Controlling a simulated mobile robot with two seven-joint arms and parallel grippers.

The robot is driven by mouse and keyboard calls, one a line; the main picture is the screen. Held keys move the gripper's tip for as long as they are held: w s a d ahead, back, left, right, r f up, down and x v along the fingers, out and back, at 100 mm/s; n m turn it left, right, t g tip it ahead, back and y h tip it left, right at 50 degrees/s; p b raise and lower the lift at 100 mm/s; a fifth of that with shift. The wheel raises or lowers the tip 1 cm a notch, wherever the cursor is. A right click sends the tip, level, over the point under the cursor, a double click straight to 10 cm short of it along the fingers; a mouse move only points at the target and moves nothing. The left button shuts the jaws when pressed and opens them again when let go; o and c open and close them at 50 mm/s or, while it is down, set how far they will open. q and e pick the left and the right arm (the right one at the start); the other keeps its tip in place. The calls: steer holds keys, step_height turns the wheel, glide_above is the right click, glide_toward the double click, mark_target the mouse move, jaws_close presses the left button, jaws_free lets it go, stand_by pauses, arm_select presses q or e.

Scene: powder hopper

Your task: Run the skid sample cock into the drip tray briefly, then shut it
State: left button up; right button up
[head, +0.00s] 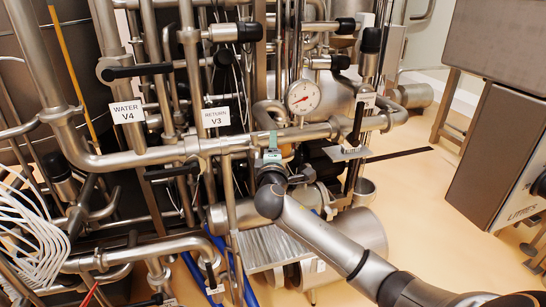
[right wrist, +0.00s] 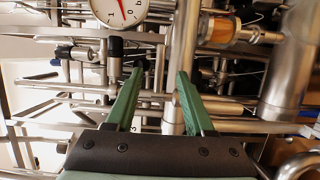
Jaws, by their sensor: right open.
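My right gripper (head: 272,143) reaches in from the lower right in the head view, its fingers up against the front of the horizontal steel pipe, below and left of the pressure gauge (head: 303,98). In the right wrist view its two green fingers (right wrist: 160,78) are apart, with no object clearly held between them. A black lever (head: 357,120) with a small tag stands upright right of the gauge; it may be the sample cock, but its label is unreadable. A small grey shelf-like plate (head: 345,153) below it may be the drip tray. I see no flow.
The labelled V4 (head: 126,112) and V3 (head: 215,117) valves sit left of the gripper among dense pipes. Black handles jut out around them. White cables (head: 28,225) hang at left. A grey cabinet (head: 505,150) stands at right, with open floor before it.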

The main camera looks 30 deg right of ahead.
steer(key=shift+v, duration=2.45)
